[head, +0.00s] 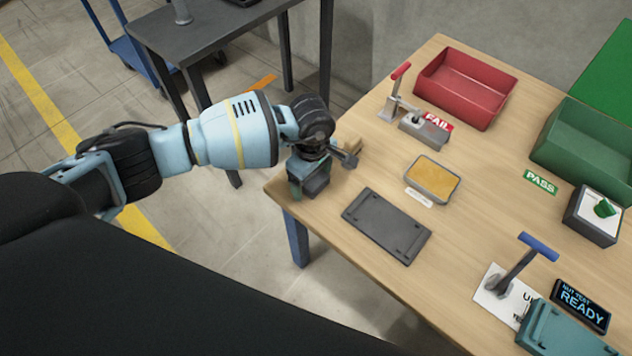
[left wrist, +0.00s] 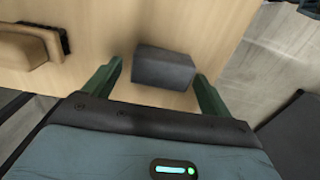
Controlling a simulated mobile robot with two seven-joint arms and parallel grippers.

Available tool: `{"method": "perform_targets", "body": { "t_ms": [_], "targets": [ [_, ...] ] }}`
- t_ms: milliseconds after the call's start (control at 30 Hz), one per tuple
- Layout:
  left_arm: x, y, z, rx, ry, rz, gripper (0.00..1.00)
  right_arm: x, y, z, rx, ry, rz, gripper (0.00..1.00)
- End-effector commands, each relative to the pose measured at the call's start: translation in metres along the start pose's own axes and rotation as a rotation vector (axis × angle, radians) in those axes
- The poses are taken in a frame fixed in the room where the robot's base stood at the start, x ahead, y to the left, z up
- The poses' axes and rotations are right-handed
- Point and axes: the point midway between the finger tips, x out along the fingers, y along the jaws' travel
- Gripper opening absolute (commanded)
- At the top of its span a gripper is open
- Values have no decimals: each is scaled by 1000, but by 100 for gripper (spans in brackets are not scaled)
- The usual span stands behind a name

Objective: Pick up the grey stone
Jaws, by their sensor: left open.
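The grey stone, a dark grey block (left wrist: 163,68), lies on the wooden table top in the left wrist view. My left gripper (left wrist: 160,74) is open, with one green finger on each side of the stone. A narrow gap shows between the stone and each finger; I cannot tell how high the fingertips are above the table. In the head view my left gripper (head: 308,184) points down over the table's near left corner, and it makes the stone hard to tell apart there. My right gripper is not in view.
A wooden brush (left wrist: 24,50) lies close by, left of the stone in the wrist view. A dark flat tray (head: 386,225) and a yellow-topped box (head: 432,181) lie to the right. Red (head: 463,88) and green (head: 590,142) bins stand farther back. The table edge is close.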

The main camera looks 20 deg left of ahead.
Motion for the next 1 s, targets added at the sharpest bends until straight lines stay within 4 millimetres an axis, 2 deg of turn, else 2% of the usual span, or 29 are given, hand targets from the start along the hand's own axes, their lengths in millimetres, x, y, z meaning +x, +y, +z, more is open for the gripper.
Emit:
{"method": "perform_targets", "body": {
  "t_ms": [67, 400, 500, 767, 1000],
  "targets": [
    [0, 0, 0, 0, 0, 0, 81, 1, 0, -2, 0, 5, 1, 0],
    [-1, 0, 0, 0, 0, 1, 36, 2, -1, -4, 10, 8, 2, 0],
    [-1, 0, 0, 0, 0, 2, 27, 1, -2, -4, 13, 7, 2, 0],
    [-4, 1, 0, 0, 0, 2, 27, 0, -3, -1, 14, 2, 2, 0],
    [-25, 1, -1, 1, 1, 5, 27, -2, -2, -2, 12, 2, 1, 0]
  ]
}}
